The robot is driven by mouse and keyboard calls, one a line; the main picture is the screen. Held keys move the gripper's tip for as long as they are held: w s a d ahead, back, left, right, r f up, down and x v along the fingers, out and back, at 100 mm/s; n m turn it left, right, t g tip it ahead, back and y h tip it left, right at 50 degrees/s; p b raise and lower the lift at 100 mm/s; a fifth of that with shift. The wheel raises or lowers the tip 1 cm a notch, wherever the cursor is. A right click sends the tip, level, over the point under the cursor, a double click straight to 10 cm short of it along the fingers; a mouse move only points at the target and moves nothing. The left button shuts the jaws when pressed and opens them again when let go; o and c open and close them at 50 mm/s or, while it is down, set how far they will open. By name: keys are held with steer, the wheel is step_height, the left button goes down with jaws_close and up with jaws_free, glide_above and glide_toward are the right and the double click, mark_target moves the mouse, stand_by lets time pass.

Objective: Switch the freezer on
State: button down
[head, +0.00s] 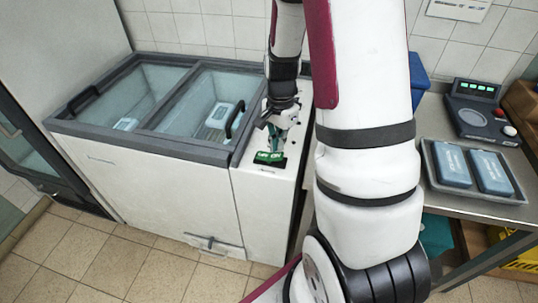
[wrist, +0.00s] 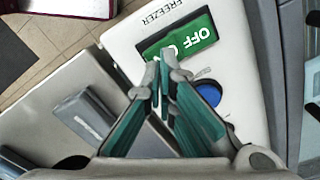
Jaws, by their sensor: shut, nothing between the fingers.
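The freezer (head: 150,185) is a white chest with a grey frame and glass lids. Its green switch (head: 269,157) sits on the white panel at its right end. In the wrist view the switch (wrist: 188,40) is a green plate in a dark surround, beside the word FREEZER. "OFF" is readable; the lettering beside it is partly hidden by my fingertips. My gripper (wrist: 160,62) is shut and empty, its tips over the switch's near edge. I cannot tell whether they touch it, or which way the switch is set. In the head view my gripper (head: 274,128) is just above the switch.
A blue round knob (wrist: 208,92) is on the panel close to my fingers. To the right, a metal table holds a tray (head: 479,198) with two blue packs (head: 491,172) and a dark scale (head: 478,112). Lid handles (head: 234,119) stand up from the freezer.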

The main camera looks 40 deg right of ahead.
mark_target(278, 155)
steer(key=shift+f+b, duration=0.85)
steer(key=shift+f, duration=0.6)
stand_by(0.7)
steer(key=shift+r+p, duration=2.25)
steer(key=shift+r, duration=1.3)
steer(key=s+a+r+n+t, duration=0.1)
steer(key=s+a+r+n, duration=0.3)
steer(key=r, duration=0.3)
steer(key=s+a+r+n+t, duration=0.1)
steer(key=s+a+r+n, duration=0.15)
steer(key=a+r, duration=0.4)
steer(key=s+a+r+n+t, duration=0.2)
steer(key=a+r+n, duration=0.25)
steer(key=r, duration=0.35)
steer(key=s+a+r+n+t, duration=0.1)
steer(key=s+a+r+n, duration=0.1)
steer(key=s+n, duration=0.3)
steer(key=s+a, duration=0.1)
steer(key=s, duration=0.2)
steer(key=shift+s+r, duration=0.15)
steer(key=shift+r, duration=0.25)
